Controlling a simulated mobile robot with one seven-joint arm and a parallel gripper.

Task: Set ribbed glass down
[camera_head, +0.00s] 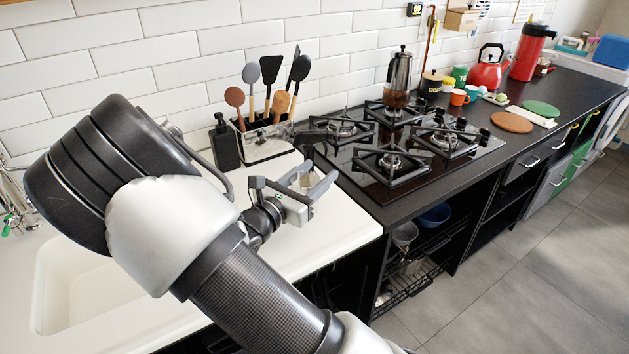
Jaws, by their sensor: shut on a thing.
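My gripper (316,183) is over the white counter (340,232), near its right end beside the hob. It is shut on the ribbed glass (307,181), which shows only as a small pale, see-through shape between the fingers. Most of the glass is hard to make out, and its ribs cannot be seen at this size. I cannot tell whether its base touches the counter.
A utensil holder (264,143) and a dark soap bottle (224,143) stand behind the gripper. The black gas hob (400,150), with a French press (397,80) on it, is to the right. A sink (95,285) is at left. The front white counter is clear.

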